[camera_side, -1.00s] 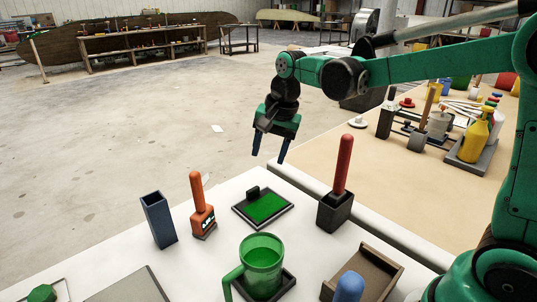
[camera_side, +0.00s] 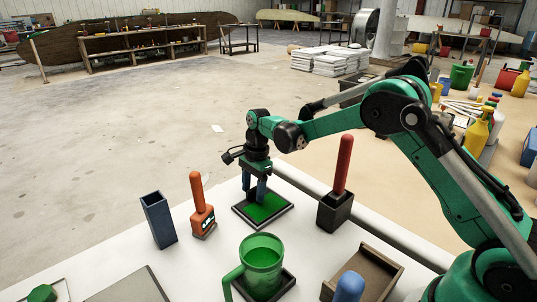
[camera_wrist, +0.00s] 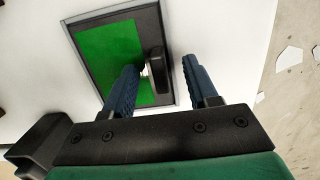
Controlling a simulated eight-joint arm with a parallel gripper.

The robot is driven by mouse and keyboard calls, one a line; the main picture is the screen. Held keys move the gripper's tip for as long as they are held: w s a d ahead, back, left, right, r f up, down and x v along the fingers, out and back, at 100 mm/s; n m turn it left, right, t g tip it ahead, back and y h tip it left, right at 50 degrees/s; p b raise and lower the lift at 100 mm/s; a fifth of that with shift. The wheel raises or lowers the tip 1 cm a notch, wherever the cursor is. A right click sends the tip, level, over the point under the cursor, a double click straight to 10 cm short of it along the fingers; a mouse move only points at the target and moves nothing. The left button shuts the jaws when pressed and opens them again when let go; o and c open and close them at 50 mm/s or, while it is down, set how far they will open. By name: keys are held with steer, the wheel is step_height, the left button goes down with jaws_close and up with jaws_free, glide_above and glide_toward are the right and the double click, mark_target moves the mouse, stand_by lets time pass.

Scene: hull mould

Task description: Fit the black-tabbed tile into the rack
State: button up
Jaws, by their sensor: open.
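The black-tabbed tile (camera_side: 268,208) is a flat green panel lying in a dark square frame on the white table. In the wrist view the green panel (camera_wrist: 105,55) shows its upright black tab (camera_wrist: 156,62) near its right edge. My gripper (camera_side: 254,195) points down over the tile, its blue fingers open. In the wrist view the fingers (camera_wrist: 160,72) stand on either side of the tab, with gaps visible. In the side view the fingers hide the tab. I cannot tell for sure which thing is the rack; a brown open-sided holder (camera_side: 385,268) stands at the front right.
A black holder with a red handle (camera_side: 343,165) stands right of the tile. An orange tool (camera_side: 201,215) and a blue hollow box (camera_side: 158,220) stand left. A green mug (camera_side: 262,262) and a blue-topped object (camera_side: 349,287) are in front.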

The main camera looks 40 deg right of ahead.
steer(key=shift+f, duration=0.1)
steer(key=shift+c, duration=0.2)
jaws_close()
step_height(320, 180, up, 20)
glide_above(259, 207)
step_height(259, 207, down, 10)
steer(key=s+f, duration=0.4)
steer(key=s, duration=0.1)
steer(key=s+f, duration=0.2)
steer(key=shift+s+a+f, duration=0.3)
steer(key=shift+s+f, duration=0.05)
steer(key=shift+s, duration=0.05)
steer(key=shift+s+f, duration=0.3)
steer(key=shift+s, duration=0.2)
